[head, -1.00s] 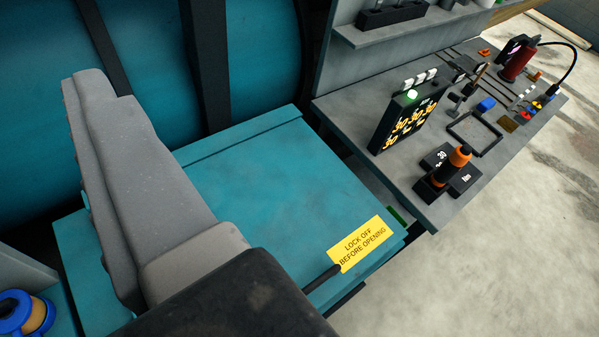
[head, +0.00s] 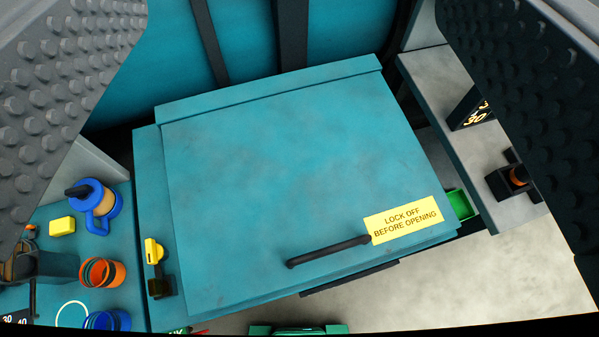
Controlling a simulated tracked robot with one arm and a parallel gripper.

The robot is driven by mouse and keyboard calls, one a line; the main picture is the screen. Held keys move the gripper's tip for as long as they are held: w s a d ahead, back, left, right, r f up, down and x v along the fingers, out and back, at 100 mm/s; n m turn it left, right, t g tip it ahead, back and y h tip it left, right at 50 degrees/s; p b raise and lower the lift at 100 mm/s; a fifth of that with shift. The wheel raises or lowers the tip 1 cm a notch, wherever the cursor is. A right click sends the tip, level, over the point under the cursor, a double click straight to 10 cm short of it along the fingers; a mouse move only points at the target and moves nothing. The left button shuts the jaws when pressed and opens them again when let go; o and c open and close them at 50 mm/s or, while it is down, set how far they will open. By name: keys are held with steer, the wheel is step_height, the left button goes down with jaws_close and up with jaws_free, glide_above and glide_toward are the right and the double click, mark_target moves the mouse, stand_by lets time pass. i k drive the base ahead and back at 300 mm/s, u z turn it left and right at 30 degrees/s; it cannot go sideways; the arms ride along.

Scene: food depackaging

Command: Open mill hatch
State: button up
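The mill hatch (head: 280,170) is a flat teal lid, lying shut in the middle of the head view. A black bar handle (head: 328,251) sits near its front edge. A yellow label (head: 403,220) beside the handle reads "LOCK OFF BEFORE OPENING". A yellow and black latch or switch (head: 155,266) sits at the lid's left side. My gripper (head: 310,120) is wide open, with one studded finger at the left edge and one at the right edge of the view. Nothing is between the fingers near the camera, and they are apart from the handle.
At left, a teal bench holds a blue mug-like item (head: 97,205), a yellow block (head: 62,226) and an orange ring-shaped cup (head: 101,273). At right, a grey bench (head: 450,115) carries a black display box (head: 470,108). A green bin (head: 459,204) is beside the hatch.

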mark_target(268, 196)
steer(key=k, duration=1.25)
steer(key=z, duration=0.35)
steer(key=i, duration=0.9)
steer(key=u, duration=0.3)
